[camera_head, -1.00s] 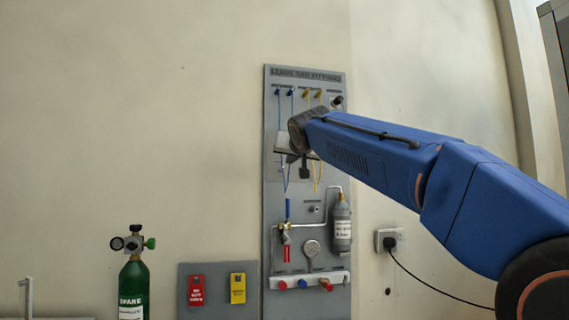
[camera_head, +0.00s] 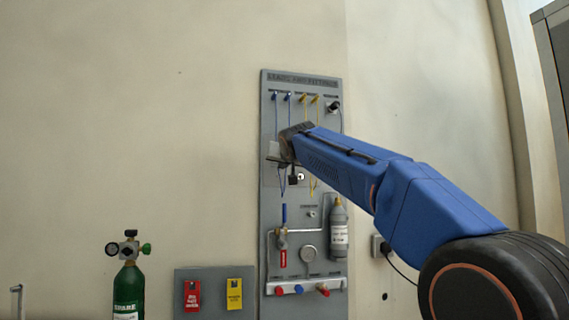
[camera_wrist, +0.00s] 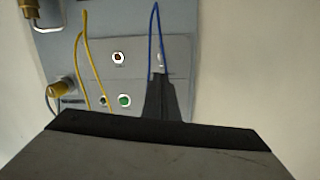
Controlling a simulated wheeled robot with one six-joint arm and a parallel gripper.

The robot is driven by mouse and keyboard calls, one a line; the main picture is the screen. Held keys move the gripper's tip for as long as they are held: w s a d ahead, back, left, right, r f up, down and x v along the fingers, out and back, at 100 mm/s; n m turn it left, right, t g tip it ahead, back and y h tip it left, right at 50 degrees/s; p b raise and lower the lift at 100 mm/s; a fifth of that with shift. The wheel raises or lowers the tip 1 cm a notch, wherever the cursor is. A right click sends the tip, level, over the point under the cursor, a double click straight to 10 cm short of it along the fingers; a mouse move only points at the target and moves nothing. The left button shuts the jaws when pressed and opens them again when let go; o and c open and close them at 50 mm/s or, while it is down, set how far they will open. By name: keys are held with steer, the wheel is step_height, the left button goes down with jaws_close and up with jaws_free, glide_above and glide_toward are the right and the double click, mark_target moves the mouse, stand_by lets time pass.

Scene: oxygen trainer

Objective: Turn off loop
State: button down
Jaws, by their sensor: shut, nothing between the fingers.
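The grey board (camera_head: 268,215) with coloured leads hangs on the wall in the head view. A small panel on it carries a round white-rimmed fitting with a dark centre (camera_wrist: 118,58) and a green button (camera_wrist: 124,100) in the wrist view. A similar round fitting (camera_head: 301,177) shows just right of my gripper (camera_head: 293,181) in the head view. My gripper, also in the wrist view (camera_wrist: 161,78), is shut and empty, in front of the panel. A blue lead (camera_wrist: 153,30) runs by its tip. Contact cannot be told. No readable loop label shows on the small panel.
Yellow leads (camera_wrist: 85,50) hang beside the fittings. A green cylinder (camera_head: 128,290) stands at lower left.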

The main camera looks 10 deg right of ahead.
mark_target(279, 173)
steer(key=shift+w+d+f, duration=0.15)
steer(key=shift+w, duration=1.5)
